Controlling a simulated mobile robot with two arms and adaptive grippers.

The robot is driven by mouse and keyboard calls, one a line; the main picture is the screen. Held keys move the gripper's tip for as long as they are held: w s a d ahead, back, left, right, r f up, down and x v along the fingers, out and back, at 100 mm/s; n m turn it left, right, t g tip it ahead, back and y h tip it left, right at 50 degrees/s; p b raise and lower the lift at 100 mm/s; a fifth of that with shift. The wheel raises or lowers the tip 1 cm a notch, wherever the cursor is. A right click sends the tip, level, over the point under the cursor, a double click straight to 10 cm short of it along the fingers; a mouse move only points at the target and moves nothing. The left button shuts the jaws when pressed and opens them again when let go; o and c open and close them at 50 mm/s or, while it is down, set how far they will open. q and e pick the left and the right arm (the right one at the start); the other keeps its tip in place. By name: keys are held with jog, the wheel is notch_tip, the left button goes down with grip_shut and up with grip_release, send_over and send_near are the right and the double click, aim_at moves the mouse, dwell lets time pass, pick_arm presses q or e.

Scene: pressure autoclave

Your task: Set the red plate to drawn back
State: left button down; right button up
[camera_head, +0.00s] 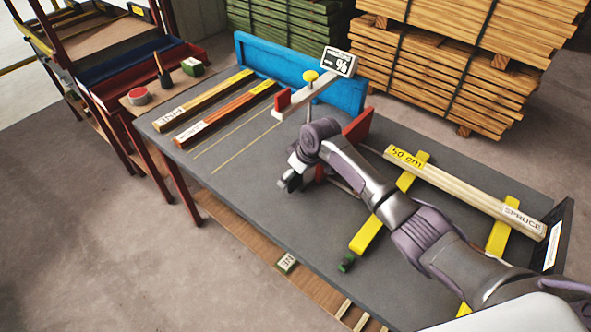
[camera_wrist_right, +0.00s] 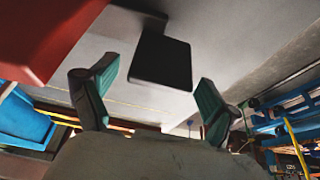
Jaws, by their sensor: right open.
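The red plate (camera_head: 357,126) stands upright on the grey bench, partly hidden behind my right arm. A large red surface (camera_wrist_right: 45,35), which looks like this plate, fills the upper left of the right wrist view. My right gripper (camera_head: 289,183) is low over the bench, just left of the plate. In the wrist view its two fingers (camera_wrist_right: 158,80) are apart, with a black block (camera_wrist_right: 165,58) showing beyond and between them. I cannot tell whether they touch it. My left gripper is out of view.
A white arm with a display (camera_head: 339,62) and yellow knob (camera_head: 310,76) stands behind my right arm. A spruce beam (camera_head: 460,190) lies on yellow supports at right. Pine and orange beams (camera_head: 225,111) lie at left. A blue rail (camera_head: 300,75) lines the back.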

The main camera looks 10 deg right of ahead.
jog(key=v, duration=1.2)
jog(key=shift+w+a+f, duration=0.1)
